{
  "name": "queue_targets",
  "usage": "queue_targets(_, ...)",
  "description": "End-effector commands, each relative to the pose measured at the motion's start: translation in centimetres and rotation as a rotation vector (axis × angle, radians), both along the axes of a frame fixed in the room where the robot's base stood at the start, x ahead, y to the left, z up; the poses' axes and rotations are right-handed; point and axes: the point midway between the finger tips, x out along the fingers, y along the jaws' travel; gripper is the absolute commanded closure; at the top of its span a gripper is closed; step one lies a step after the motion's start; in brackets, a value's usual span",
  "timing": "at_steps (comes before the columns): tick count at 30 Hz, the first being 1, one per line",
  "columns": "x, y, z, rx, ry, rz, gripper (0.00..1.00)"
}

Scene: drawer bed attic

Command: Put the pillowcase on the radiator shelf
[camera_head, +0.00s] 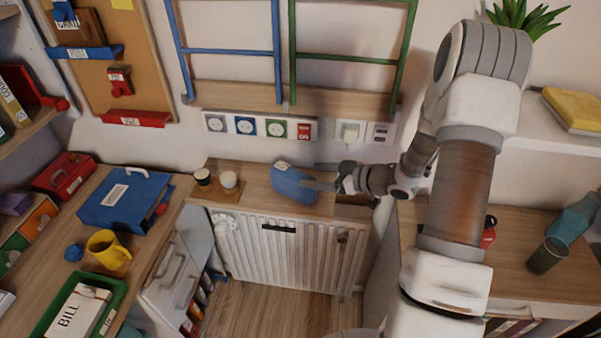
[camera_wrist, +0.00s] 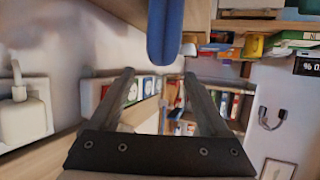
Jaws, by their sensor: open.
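In the wrist view the blue pillowcase (camera_wrist: 166,32) hangs into the picture from the top, just past the open, empty fingers of my gripper (camera_wrist: 158,73).
Two small cups (camera_head: 228,180) stand at the shelf's left end. A socket strip (camera_head: 260,126) and a plugged-in charger (camera_head: 350,132) are on the wall behind. The left desk holds a blue case (camera_head: 125,198) and yellow mug (camera_head: 108,250).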

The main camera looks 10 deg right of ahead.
Motion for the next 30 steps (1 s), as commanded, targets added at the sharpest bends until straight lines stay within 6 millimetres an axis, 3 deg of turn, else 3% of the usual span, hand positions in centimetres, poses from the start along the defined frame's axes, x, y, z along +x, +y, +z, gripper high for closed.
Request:
queue_targets(3, -1.4, -1.5, 0.9, -0.001, -0.001, -0.003, 0.20)
queue_targets(10, -2.8, -2.8, 1.6, 0.000, 0.000, -0.001, 0.20)
queue_targets(25, -2.9, -2.9, 1.7, -0.001, 0.000, -0.001, 0.20)
queue_targets(30, -1.7, -3.3, 2.9, -0.072, -0.007, -0.045, 0.20)
